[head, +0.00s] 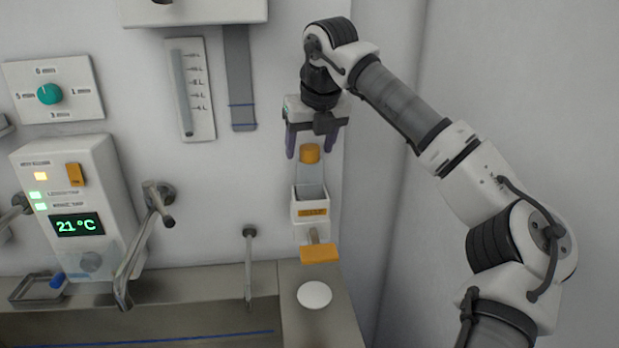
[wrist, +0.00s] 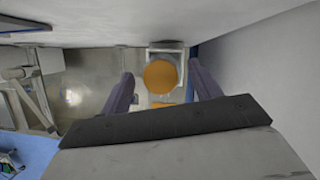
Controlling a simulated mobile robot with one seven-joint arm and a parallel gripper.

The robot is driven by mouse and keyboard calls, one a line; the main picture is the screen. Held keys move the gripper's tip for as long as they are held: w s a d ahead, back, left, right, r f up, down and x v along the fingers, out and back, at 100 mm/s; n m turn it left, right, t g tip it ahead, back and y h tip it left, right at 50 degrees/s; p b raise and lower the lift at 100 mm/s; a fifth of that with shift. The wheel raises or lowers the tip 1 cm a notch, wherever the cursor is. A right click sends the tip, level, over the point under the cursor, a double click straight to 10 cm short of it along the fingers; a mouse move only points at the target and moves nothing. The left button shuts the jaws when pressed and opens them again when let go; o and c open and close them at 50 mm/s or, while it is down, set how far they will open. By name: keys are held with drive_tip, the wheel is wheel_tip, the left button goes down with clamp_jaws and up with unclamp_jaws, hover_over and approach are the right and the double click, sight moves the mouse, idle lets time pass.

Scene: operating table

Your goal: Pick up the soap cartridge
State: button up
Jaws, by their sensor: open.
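The soap cartridge is a pale, translucent body (head: 311,175) with an orange cap (head: 310,153). It stands upright in a white wall-mounted holder (head: 309,207) with an orange label. My gripper (head: 311,152) points down above the cartridge, with its two purple fingers open. In the head view the fingertips are about level with the cap, one on each side of it. In the wrist view the round orange cap (wrist: 160,76) lies between the two fingers, apart from both. The gripper holds nothing. The cartridge's lower part is hidden in the holder.
An orange lever (head: 319,253) sticks out below the holder. A white round disc (head: 314,294) lies on the steel ledge underneath. A metal faucet (head: 143,245) and a temperature panel (head: 75,208) are to the left. The wall stands close behind.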

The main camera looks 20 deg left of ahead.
drive_tip(key=shift+f, duration=0.25)
clamp_jaws()
drive_tip(key=shift+w+r, duration=0.1)
idle(0.4)
